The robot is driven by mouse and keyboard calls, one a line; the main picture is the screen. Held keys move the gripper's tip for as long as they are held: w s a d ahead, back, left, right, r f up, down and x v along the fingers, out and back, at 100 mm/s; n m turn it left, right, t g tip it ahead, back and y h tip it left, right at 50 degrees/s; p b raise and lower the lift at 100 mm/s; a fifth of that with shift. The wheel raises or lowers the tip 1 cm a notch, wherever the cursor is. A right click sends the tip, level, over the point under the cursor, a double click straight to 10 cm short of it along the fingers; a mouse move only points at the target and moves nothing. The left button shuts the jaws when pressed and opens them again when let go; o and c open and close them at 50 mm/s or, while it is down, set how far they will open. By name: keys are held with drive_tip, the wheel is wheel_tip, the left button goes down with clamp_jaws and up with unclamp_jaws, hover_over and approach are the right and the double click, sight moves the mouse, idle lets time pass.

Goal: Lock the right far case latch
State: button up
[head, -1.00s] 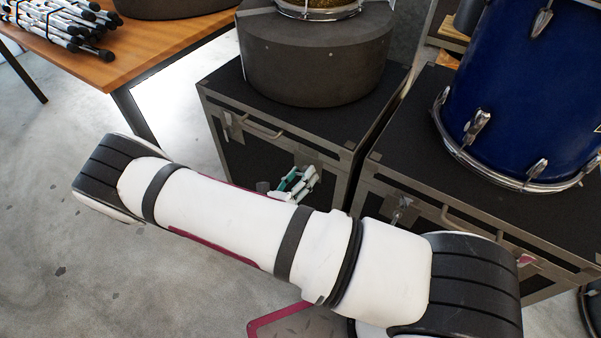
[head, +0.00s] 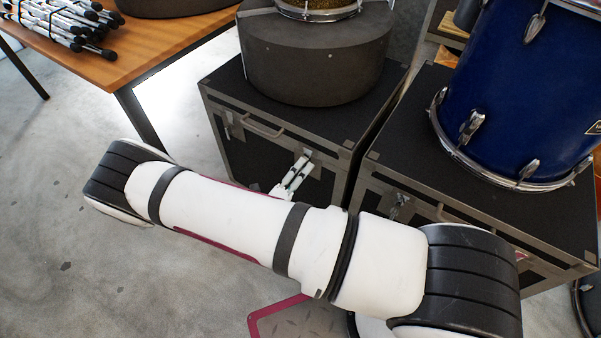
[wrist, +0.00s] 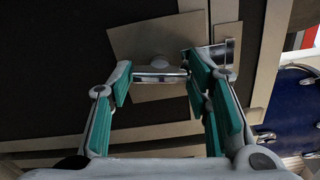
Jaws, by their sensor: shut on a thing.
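The far case (head: 270,150) is black with grey metal edges and stands behind my arm. Its right latch (head: 309,153) is on the front face, near the top right corner. My gripper (head: 300,165) reaches up to this latch from below. In the wrist view, the latch's shiny metal lever (wrist: 160,75) lies across between my two green-padded fingers (wrist: 160,84), which are shut on it. A pale plate (wrist: 150,45) with a round knob lies behind the lever. Whether the latch is fastened cannot be told.
A grey round drum case (head: 315,70) sits on the far case. The near case (head: 400,150), right of it across a narrow gap, carries a blue drum (head: 520,90). A wooden table (head: 150,50) with bundled mallets (head: 60,22) stands at left. The floor (head: 60,200) is clear at left.

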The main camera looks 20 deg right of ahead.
drive_tip(key=shift+n, duration=1)
drive_tip(key=o, duration=1.2)
drive_tip(key=shift+c, duration=0.2)
drive_tip(key=v, duration=1.2)
